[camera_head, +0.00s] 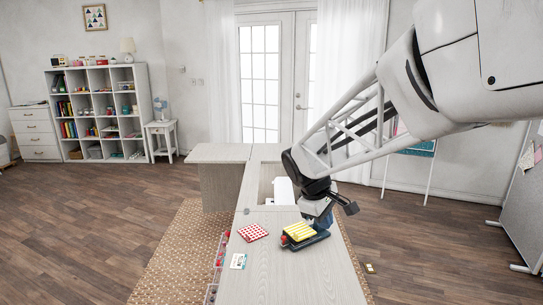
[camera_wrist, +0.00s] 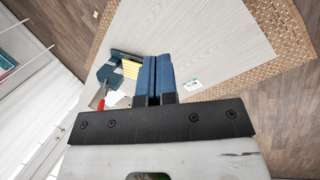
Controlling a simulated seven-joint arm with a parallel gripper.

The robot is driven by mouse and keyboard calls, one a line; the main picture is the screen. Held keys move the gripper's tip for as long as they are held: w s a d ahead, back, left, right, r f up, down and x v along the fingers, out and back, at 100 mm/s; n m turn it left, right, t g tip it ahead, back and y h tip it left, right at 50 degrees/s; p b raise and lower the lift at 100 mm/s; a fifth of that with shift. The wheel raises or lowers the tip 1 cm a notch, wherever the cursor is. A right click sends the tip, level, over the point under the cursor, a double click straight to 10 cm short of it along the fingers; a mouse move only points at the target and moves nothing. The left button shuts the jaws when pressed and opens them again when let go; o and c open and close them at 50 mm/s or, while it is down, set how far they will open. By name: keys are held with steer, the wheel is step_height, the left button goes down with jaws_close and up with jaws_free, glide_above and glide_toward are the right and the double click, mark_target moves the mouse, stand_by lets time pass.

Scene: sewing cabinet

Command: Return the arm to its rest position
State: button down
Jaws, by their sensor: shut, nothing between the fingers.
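My arm reaches in from the upper right of the head view, bent down over the light wooden cabinet top (camera_head: 285,275). My gripper (camera_head: 325,222) points down near the right end of a dark tray (camera_head: 309,242) bearing a yellow-striped piece (camera_head: 299,231). In the wrist view the two blue fingers of my gripper (camera_wrist: 153,62) lie side by side, shut and empty. The dark tray (camera_wrist: 103,73) and striped piece (camera_wrist: 131,69) show to their left. I cannot tell whether the fingertips touch anything.
A red-and-white patterned square (camera_head: 252,232) and a small card (camera_head: 238,261) lie on the cabinet top. A red-ended item (camera_wrist: 101,104) is beside the tray. Clear containers (camera_head: 212,292) line the cabinet's left side. A white machine (camera_head: 284,190) sits behind my gripper.

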steer(key=s+d+m+y, duration=0.1)
steer(key=s+m, duration=0.4)
steer(key=s, duration=0.9)
steer(key=s+d+m+t+y, duration=0.1)
steer(key=s+d+m, duration=0.3)
steer(key=s, duration=1)
steer(key=shift+s+m+y, duration=0.4)
steer(key=shift+m+y, duration=0.1)
steer(key=shift+y, duration=0.2)
